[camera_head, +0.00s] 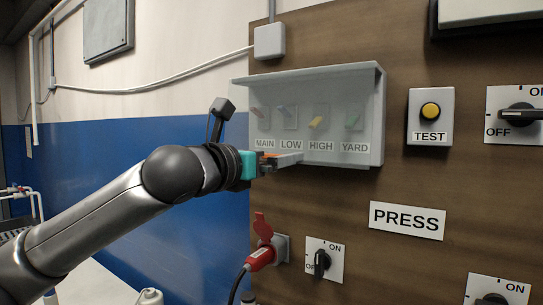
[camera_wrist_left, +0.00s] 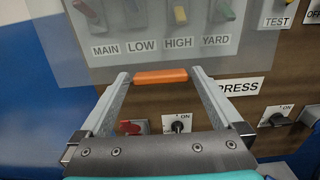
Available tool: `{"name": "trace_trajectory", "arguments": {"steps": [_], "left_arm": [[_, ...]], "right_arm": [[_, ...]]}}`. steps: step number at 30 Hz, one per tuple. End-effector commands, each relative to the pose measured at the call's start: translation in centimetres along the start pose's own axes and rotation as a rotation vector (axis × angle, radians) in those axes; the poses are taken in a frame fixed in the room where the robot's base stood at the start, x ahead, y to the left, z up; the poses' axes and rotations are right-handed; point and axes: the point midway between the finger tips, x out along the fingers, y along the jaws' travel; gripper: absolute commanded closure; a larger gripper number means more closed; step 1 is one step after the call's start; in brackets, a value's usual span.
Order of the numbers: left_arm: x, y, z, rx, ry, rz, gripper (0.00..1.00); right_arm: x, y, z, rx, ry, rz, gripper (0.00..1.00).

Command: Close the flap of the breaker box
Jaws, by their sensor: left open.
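The breaker box (camera_head: 376,130) is a grey box on the brown panel, with switches above the labels MAIN, LOW, HIGH and YARD. Its see-through flap (camera_wrist_left: 105,65) hangs in front of the switches; I cannot tell if it is fully flush. An orange handle (camera_wrist_left: 160,76) sits at the flap's lower edge. My left gripper (camera_head: 284,160) is at the lower left of the box. In the left wrist view its open fingers (camera_wrist_left: 162,82) stand either side of the handle; I cannot tell if they touch it. My right gripper is out of view.
A TEST button (camera_head: 430,110) and a rotary switch (camera_head: 519,113) are right of the box. Below are a PRESS sign (camera_head: 407,220), a red plug (camera_head: 260,258) with a raised red cover, and another rotary switch (camera_head: 322,262). The panel directly below the box is fairly clear.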

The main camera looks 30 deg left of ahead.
Motion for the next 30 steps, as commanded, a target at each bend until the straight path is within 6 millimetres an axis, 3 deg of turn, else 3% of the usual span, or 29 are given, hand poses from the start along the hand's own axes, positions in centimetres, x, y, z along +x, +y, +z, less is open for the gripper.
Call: {"name": "trace_trajectory", "arguments": {"steps": [3,30], "left_arm": [[-0.01,0.0,0.0,0.0,0.0,0.0,0.0],[-0.04,0.01,0.0,0.0,0.0,0.0,1.0]], "right_arm": [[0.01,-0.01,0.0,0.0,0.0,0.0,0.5],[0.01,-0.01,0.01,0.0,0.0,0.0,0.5]]}}
